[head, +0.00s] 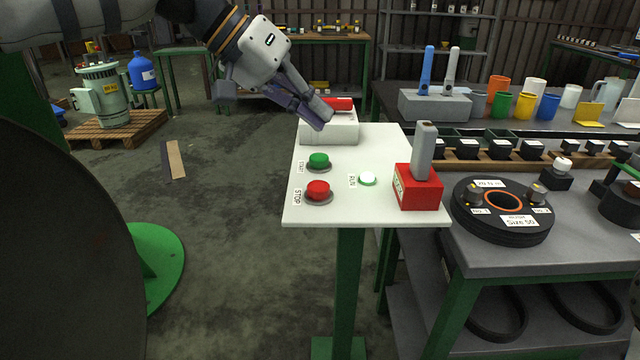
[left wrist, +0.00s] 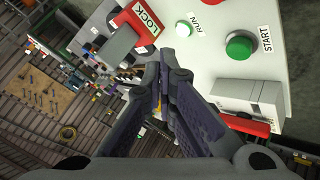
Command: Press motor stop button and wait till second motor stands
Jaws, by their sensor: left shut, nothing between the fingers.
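The red STOP button (head: 318,190) is on the near left part of a white panel (head: 340,215) on a green post. The green START button (head: 318,160) is just behind it, also in the left wrist view (left wrist: 239,46). The white RUN lamp (head: 367,179) is right of STOP and shows in the left wrist view (left wrist: 184,29). My left gripper (head: 323,119) is shut and empty by the grey box at the panel's far end, beyond both buttons. My right gripper is out of view.
A red LOCK block (head: 418,190) with a grey upright lever stands at the panel's right. A grey box (head: 330,132) with a red top is at its far end. A bench (head: 500,262) with a black ring part is right. A motor-like machine (head: 103,95) stands on a pallet.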

